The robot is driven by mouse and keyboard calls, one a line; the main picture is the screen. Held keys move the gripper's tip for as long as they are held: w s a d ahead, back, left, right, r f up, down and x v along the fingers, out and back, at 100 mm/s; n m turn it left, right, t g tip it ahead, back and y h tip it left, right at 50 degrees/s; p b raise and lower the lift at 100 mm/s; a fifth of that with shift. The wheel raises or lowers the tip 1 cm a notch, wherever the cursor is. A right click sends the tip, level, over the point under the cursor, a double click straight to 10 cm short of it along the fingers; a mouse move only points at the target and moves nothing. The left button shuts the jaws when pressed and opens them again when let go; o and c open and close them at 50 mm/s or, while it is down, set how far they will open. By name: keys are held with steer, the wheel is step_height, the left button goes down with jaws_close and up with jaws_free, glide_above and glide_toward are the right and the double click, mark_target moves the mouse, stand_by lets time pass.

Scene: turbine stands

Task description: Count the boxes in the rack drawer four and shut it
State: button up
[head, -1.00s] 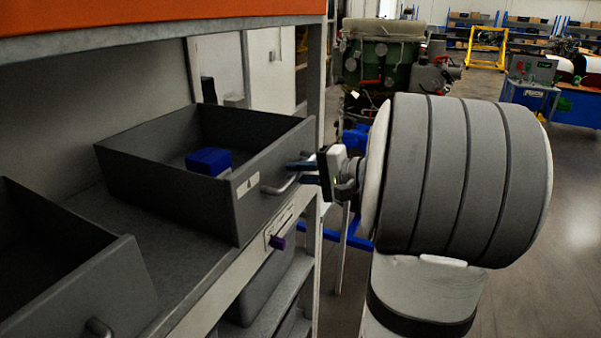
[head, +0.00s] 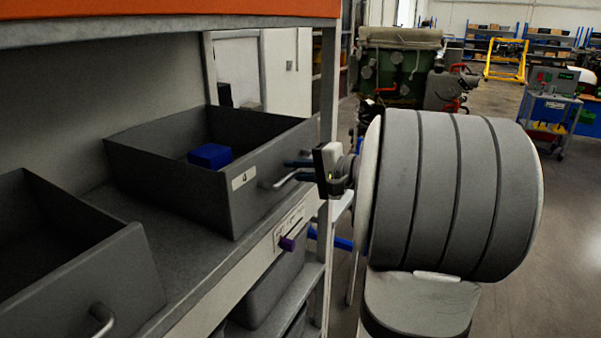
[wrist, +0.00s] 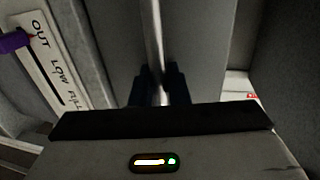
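Drawer four (head: 190,190) is a grey open-topped tray marked "4" on its front, standing pulled out on the rack shelf. One blue box (head: 210,156) shows in it; the floor close behind the front wall is hidden. My gripper (head: 295,171) is at the drawer's front handle (head: 280,183). In the wrist view its two dark fingers (wrist: 159,88) lie close on both sides of the handle bar (wrist: 155,35) and look shut on it. A purple slider (head: 287,243) sits on the shelf-edge label below; in the wrist view the slider (wrist: 14,41) is beside "OUT".
Another grey drawer (head: 80,280) stands at the left, also open; no contents show in it. A rack post (head: 328,100) rises just behind my gripper. Grey bins (head: 265,290) sit on the shelf below.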

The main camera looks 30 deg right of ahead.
steer(key=shift+o, duration=0.6)
steer(key=shift+w+a, duration=0.1)
steer(key=shift+a, duration=0.1)
steer(key=shift+o, duration=1.2)
steer(key=shift+d+r, duration=0.1)
steer(key=shift+d, duration=0.1)
steer(key=shift+s+d, duration=0.2)
steer(key=shift+s, duration=0.15)
steer(key=b+v, duration=0.2)
steer(key=v, duration=0.5)
steer(key=shift+a, duration=0.1)
